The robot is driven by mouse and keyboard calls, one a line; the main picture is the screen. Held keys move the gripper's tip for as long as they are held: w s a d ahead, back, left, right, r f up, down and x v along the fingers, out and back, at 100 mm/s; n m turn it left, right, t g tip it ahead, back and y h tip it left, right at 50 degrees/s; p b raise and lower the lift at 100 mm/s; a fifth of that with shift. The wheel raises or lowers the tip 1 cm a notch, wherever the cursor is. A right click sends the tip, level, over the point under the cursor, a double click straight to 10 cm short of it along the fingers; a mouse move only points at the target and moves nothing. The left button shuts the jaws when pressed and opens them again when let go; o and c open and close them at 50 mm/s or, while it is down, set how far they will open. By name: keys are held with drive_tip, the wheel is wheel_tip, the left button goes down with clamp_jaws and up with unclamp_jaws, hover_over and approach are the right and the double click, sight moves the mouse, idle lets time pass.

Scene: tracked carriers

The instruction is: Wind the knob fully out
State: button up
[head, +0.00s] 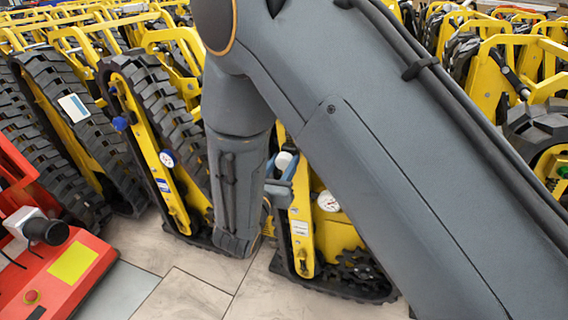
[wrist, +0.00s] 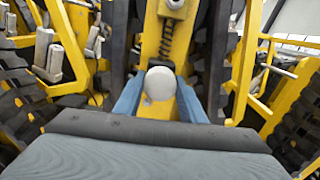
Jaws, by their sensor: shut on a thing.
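A pale rounded knob (wrist: 160,84) sits on the yellow frame of a tracked carrier, in the middle of the wrist view. My gripper (wrist: 160,92) has its two blue fingers closed on the knob, one on each side. In the head view the white knob (head: 284,160) shows between my arm links, and the gripper (head: 281,176) is partly hidden beside it. The knob's shaft and how far it stands out from the frame are hidden.
The carrier with the knob bears a round dial (head: 327,201). Another tracked carrier (head: 150,140) with a blue knob (head: 120,123) stands left. A red machine (head: 60,262) is at lower left. Bare tiled floor (head: 190,285) lies in front; carriers crowd behind.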

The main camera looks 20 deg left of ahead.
drive_tip(key=o, duration=1)
drive_tip(key=shift+o, duration=0.2)
drive_tip(key=s, duration=0.7)
drive_tip(key=shift+s+a, duration=0.3)
drive_tip(key=shift+s, duration=0.1)
drive_tip(key=shift+d, duration=0.1)
